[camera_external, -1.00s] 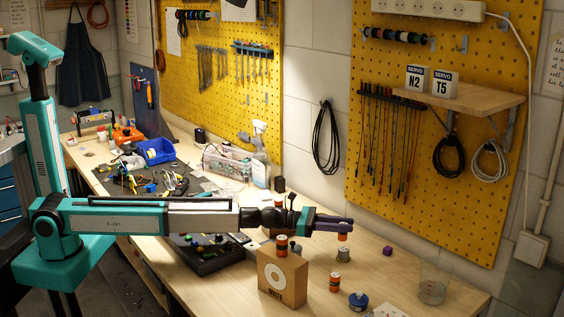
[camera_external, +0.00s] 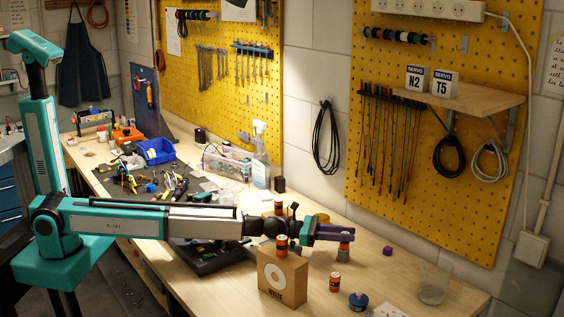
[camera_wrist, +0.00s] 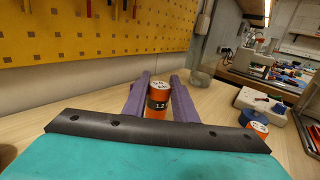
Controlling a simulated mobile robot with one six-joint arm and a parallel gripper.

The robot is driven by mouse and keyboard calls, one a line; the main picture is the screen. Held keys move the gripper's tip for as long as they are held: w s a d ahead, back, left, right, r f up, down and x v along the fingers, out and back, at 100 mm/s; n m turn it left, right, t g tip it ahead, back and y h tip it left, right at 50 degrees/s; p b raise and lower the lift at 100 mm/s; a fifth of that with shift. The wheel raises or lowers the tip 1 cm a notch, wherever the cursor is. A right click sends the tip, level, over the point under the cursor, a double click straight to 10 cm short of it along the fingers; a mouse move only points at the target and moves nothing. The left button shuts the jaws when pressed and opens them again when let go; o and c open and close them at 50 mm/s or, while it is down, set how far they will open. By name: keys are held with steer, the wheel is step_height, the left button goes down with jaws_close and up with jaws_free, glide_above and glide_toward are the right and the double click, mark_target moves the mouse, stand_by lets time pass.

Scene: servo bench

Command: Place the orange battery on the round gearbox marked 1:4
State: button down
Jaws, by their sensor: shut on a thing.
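My gripper (camera_external: 348,233) has purple fingers and is shut on an orange battery with a dark band (camera_wrist: 157,100), which it holds upright between the fingertips. In the external view only a strip of the held battery (camera_external: 345,239) shows below the fingers. A small grey round piece (camera_external: 343,252) sits on the bench directly under it and could be the gearbox; its marking is too small to read. In the external view the battery's lower end appears at or just above the top of this piece; I cannot tell whether they touch. The piece is hidden in the wrist view.
An orange-and-white cylinder (camera_external: 335,282), a blue round part (camera_external: 358,301), a purple cube (camera_external: 388,250) and a clear beaker (camera_external: 433,286) stand nearby. Bench is clear between cube and beaker.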

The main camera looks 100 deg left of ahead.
steer(key=shift+f, duration=0.2)
steer(key=c, duration=1.4)
jaws_free()
steer(key=shift+r, duration=0.1)
steer(key=shift+c, duration=0.2)
steer(key=shift+r, duration=0.15)
steer(key=s+b, duration=0.1)
steer(key=s, duration=0.6)
steer(key=shift+s+a, duration=0.25)
steer(key=shift+a, duration=0.05)
